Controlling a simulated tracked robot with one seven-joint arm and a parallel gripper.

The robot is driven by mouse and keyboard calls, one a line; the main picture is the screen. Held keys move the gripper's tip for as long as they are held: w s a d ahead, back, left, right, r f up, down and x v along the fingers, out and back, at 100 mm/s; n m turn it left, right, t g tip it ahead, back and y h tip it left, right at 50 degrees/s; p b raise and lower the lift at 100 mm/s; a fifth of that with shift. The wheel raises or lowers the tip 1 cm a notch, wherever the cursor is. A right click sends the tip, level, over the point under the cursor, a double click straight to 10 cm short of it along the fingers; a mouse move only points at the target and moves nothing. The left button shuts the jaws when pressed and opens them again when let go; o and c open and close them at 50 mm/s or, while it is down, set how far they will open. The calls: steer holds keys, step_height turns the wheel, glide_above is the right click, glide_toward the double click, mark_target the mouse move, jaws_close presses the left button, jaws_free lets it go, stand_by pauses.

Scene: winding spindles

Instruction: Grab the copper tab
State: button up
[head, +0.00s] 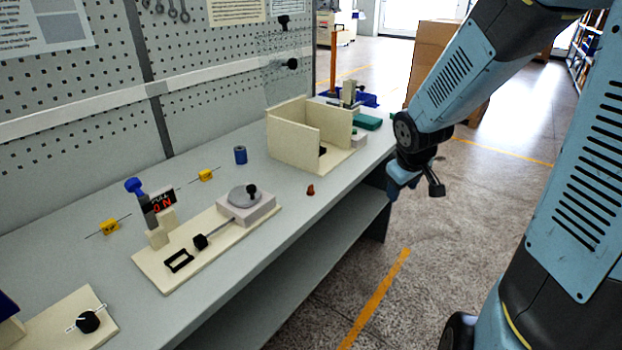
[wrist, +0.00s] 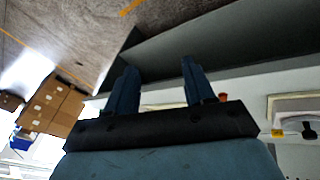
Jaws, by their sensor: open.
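The copper tab (head: 310,190) is a small reddish-brown piece standing on the bench near its front edge, right of the turntable fixture. In the wrist view a small orange-red piece (wrist: 224,97), likely the same tab, shows just beyond the right finger, partly hidden by my gripper. My gripper (wrist: 158,66) is open, its two dark blue fingers apart with nothing between them. In the head view my gripper (head: 415,184) hangs beyond the bench's front edge, right of the tab and apart from it.
A cream open box (head: 292,130) stands behind the tab. The fixture with the grey disc (head: 245,197) is to its left. A blue cylinder (head: 240,155) and yellow pieces (head: 206,175) lie farther back. The bench around the tab is clear. A lower shelf (head: 300,255) runs below.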

steer(key=w+a+f+n+y, duration=0.2)
steer(key=w+a+f+y, duration=0.15)
steer(key=f, duration=0.45)
steer(key=n+t+y, duration=0.2)
steer(key=t+y, duration=0.2)
steer(key=y, duration=0.4)
glide_toward(312, 186)
steer(key=shift+y, duration=0.25)
steer(key=shift+x, duration=2.7)
steer(key=shift+f+x, duration=0.1)
steer(key=shift+x, duration=1.2)
steer(key=shift+f+x, duration=0.15)
steer(key=shift+x, duration=1.2)
steer(key=shift+c, duration=0.2)
jaws_close()
